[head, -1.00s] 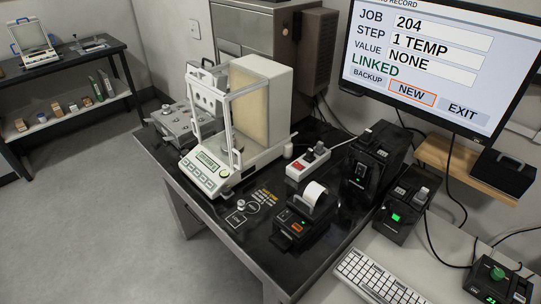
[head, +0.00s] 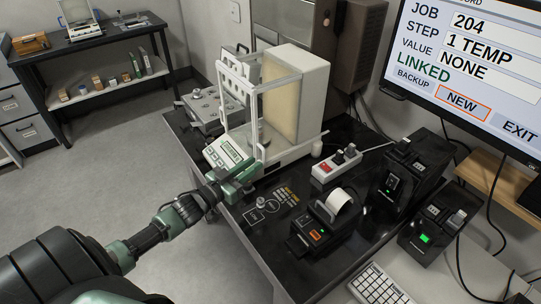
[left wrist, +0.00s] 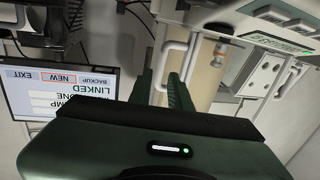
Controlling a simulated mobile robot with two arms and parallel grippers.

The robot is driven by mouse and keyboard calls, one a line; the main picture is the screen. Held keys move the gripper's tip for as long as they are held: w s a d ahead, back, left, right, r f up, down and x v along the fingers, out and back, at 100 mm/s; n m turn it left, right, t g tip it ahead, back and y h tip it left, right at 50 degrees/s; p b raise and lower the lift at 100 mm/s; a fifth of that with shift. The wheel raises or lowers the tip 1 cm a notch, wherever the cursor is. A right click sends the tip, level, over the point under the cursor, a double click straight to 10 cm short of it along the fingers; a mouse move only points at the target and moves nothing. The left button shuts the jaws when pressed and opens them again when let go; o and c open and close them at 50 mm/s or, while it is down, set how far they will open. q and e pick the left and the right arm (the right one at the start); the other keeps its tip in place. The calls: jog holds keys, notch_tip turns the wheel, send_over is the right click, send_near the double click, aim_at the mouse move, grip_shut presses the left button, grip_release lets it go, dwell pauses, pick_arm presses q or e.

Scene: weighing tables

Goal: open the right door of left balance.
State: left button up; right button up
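The balance (head: 317,78) is a white weighing case with a clear-walled chamber, white frame and a front panel with a green display. It stands on the black table (head: 262,238). The door appears shut. My right gripper is not in view.
A label printer (head: 318,222), a red-and-white power strip (head: 335,165) and black devices (head: 412,170) stand right of the balance. A metal instrument (head: 205,107) sits behind it at left. A monitor (head: 470,70) hangs at upper right. Open floor lies at left.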

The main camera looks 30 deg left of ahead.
aim_at(263, 158)
pick_arm(q)
jog(key=w, duration=0.2)
jog(key=w+d, duration=0.1)
jog(key=w, duration=0.2)
jog(key=shift+w+p, duration=0.25)
jog(key=shift+p, duration=0.1)
grip_shut()
jog(key=shift+f, duration=0.1)
dwell(1.0)
